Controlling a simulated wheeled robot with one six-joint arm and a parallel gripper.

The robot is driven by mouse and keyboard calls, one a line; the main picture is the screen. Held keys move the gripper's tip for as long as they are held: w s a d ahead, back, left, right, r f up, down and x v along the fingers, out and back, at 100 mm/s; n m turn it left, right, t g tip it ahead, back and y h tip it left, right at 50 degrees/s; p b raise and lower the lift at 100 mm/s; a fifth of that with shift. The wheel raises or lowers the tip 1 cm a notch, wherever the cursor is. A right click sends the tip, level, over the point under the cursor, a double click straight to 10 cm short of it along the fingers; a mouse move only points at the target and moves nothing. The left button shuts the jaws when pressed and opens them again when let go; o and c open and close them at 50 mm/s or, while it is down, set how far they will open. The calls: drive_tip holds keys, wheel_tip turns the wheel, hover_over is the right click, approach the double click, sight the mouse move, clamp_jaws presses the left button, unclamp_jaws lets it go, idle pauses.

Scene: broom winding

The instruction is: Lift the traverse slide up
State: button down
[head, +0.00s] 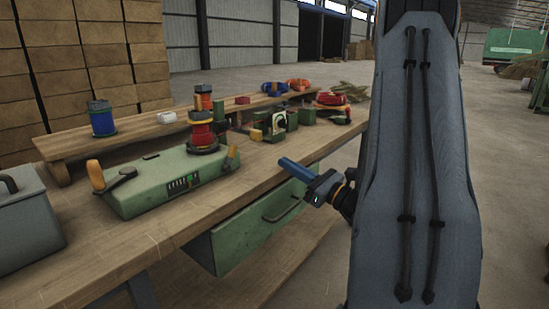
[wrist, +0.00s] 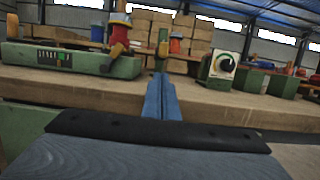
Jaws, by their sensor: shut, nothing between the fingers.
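My gripper (head: 285,163) has blue fingers pressed together and empty. It is in front of the bench's front edge, above the green drawer, apart from everything on the bench. In the wrist view the shut fingers (wrist: 160,97) point toward the bench. Just beyond their tips stands a slim upright post with a yellowish part (wrist: 163,46); I cannot tell for sure whether this is the traverse slide. The green winding machine (head: 160,184) carries a red spool (head: 203,136) and is left of my gripper; it also shows in the wrist view (wrist: 28,56).
A box with a white dial (head: 280,121) and small green blocks stand right of the machine. A grey toolbox (head: 22,215) is at the left end. A blue spool (head: 102,120) stands on the back shelf. The green drawer (head: 262,222) has a protruding handle. The bench's front strip is clear.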

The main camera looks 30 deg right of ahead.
sight(260, 135)
drive_tip(key=x, duration=0.9)
drive_tip(key=shift+w+a, duration=0.1)
drive_tip(key=shift+w, duration=0.1)
drive_tip(key=shift+r, duration=0.1)
drive_tip(key=shift+r+p, duration=1.05)
drive_tip(key=shift+r, duration=0.9)
